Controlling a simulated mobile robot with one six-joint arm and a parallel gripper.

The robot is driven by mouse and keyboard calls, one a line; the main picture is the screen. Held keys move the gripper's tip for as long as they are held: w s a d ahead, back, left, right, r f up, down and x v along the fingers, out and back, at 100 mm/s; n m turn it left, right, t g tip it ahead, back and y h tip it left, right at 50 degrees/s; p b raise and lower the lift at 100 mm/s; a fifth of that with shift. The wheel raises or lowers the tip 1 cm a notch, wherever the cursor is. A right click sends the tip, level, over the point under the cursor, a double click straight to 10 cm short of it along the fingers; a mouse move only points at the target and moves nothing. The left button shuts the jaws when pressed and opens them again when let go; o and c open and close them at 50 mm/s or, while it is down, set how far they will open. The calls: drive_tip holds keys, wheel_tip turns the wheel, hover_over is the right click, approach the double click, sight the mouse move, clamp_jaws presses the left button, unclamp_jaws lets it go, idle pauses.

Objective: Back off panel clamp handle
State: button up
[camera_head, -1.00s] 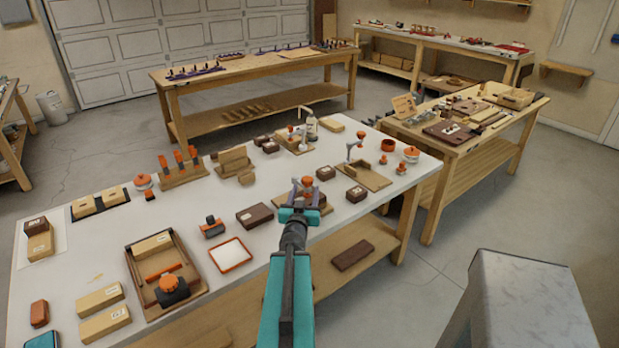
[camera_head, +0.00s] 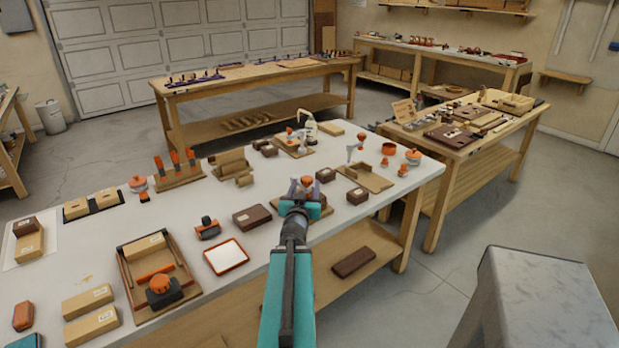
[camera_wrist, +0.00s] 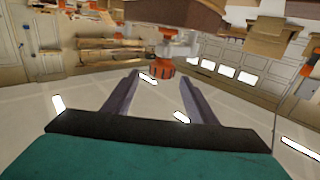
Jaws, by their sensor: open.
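An orange ribbed knob (camera_head: 307,182) on a pale stem stands over a wooden base (camera_head: 322,207) at the bench's front edge; it looks like the clamp's handle. It also shows in the wrist view (camera_wrist: 163,70). My gripper (camera_head: 303,187) is open at the knob, its two grey fingers pointing toward it. In the wrist view my fingers (camera_wrist: 158,82) are apart, with the knob just beyond and between their tips. I cannot tell whether they touch it. My gripper hides part of the base and the lower clamp.
On the white bench (camera_head: 120,225), dark brown blocks (camera_head: 252,217) and (camera_head: 357,195) flank the clamp. Another fixture with an orange-topped post (camera_head: 357,147) stands behind right. A grey metal block (camera_head: 535,300) is at the lower right.

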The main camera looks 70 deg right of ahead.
sight(308, 176)
drive_tip(key=shift+x, duration=4.5)
drive_tip(key=c, duration=1.1)
drive_tip(key=shift+o, duration=0.2)
drive_tip(key=shift+w+f+b, duration=0.1)
drive_tip(key=shift+b, duration=0.55)
drive_tip(key=b, duration=0.2)
drive_tip(key=t+b, duration=0.1)
drive_tip(key=b, duration=0.1)
drive_tip(key=shift+w+d+n, duration=0.1)
drive_tip(key=shift+w+n, duration=0.15)
drive_tip(key=shift+n, duration=0.15)
drive_tip(key=b, duration=0.4)
drive_tip(key=shift+w+t, duration=0.1)
drive_tip(key=shift+t, duration=0.3)
